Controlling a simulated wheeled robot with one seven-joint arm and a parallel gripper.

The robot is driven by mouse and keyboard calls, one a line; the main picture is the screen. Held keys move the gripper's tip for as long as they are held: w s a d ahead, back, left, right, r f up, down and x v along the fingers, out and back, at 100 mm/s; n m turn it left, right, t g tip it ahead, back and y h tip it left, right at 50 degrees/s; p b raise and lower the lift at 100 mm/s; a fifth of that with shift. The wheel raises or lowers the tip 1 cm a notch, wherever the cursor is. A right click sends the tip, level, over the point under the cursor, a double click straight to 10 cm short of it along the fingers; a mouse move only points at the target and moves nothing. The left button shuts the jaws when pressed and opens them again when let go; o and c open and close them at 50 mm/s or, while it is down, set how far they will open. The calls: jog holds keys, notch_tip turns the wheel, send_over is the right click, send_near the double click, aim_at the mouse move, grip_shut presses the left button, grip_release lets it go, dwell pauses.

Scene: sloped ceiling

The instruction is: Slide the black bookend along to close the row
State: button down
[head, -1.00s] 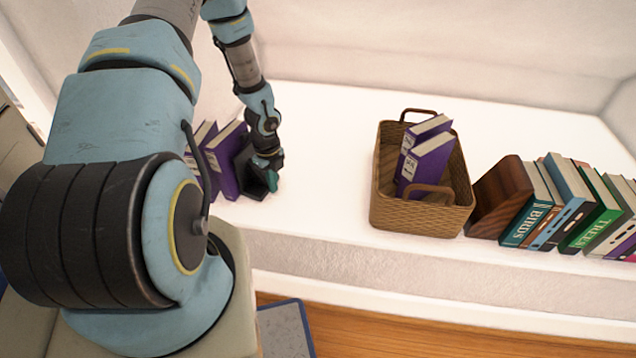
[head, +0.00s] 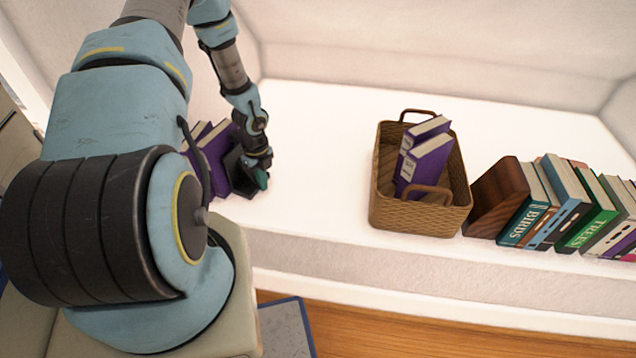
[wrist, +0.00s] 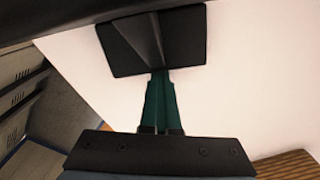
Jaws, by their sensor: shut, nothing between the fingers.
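The black bookend (head: 238,175) stands on the white ledge at the left, at the right end of a row of purple books (head: 213,150). The row's left part is hidden behind my arm. My gripper (head: 262,180) is low at the bookend's right side, with its green fingertips against or very near it. In the wrist view the fingers (wrist: 160,95) are together and empty, and their tips meet the edge of the bookend (wrist: 185,45). Whether the bookend touches the nearest book cannot be told.
A wicker basket (head: 415,215) holding two purple books (head: 428,165) stands mid-ledge. Right of it, a wooden bookend (head: 497,200) leans beside a row of several books (head: 575,205). The ledge (head: 320,150) between my gripper and the basket is clear.

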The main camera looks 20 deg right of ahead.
aim_at(247, 182)
jog(key=shift+w+a+p, duration=0.45)
jog(key=shift+w+a, duration=0.05)
jog(key=shift+a, duration=0.55)
jog(key=shift+w+a+p, duration=0.45)
jog(key=shift+a+p, duration=0.05)
jog(key=shift+a, duration=0.6)
jog(key=shift+w+a+p, duration=0.45)
jog(key=shift+w+a, duration=0.05)
jog(key=shift+a, duration=0.55)
jog(key=shift+d, duration=0.15)
jog(key=shift+s+d, duration=0.35)
jog(key=shift+d, duration=0.45)
notch_tip(247, 182, up, 10)
jog(key=p, duration=0.8)
jog(key=shift+s+d, duration=0.1)
